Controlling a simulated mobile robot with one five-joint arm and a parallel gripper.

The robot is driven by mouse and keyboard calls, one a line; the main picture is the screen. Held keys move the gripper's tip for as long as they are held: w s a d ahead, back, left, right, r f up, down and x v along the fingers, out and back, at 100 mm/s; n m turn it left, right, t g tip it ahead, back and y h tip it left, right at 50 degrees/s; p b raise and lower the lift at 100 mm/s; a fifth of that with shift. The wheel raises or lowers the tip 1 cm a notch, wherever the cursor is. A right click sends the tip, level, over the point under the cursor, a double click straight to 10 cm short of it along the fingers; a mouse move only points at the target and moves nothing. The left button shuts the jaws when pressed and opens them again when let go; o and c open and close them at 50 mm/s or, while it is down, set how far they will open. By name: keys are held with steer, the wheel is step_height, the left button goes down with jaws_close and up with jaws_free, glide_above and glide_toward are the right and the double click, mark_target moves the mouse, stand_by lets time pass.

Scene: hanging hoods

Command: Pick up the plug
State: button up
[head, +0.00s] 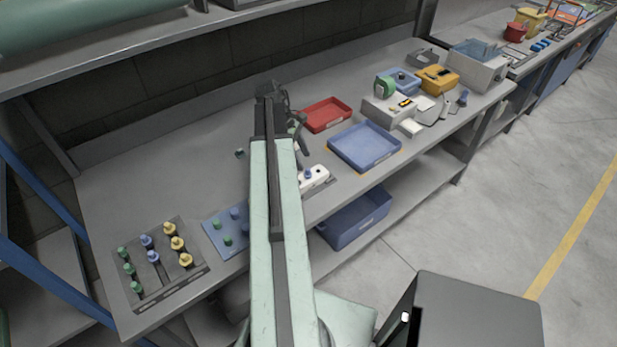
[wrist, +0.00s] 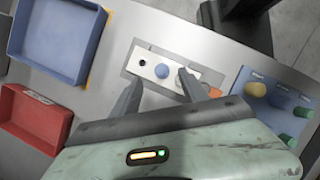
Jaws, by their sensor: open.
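A blue round-topped plug (wrist: 162,71) sits in a white block (wrist: 180,83) on the bench, with a dark round hole beside it. In the head view the plug (head: 308,174) stands up from the white block near the bench's front edge. My gripper (wrist: 160,79) is open and empty. In the wrist view its two fingers appear on either side of the plug, apart from it. I cannot tell the height of the fingertips above it. In the head view my arm partly hides the block and the gripper.
A blue board (head: 219,240) with pegs and a grey board (head: 140,288) with green, blue and yellow pegs lie to the left. A red tray (head: 327,112) and a blue tray (head: 364,161) lie to the right. A small dark-green object (head: 239,153) lies on bare bench.

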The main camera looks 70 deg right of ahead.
mark_target(307, 169)
steer(key=b+x, duration=0.5)
steer(key=x, duration=0.1)
steer(key=shift+a+f, duration=0.15)
steer(key=shift+f, duration=0.15)
steer(key=shift+r, duration=0.2)
jaws_close()
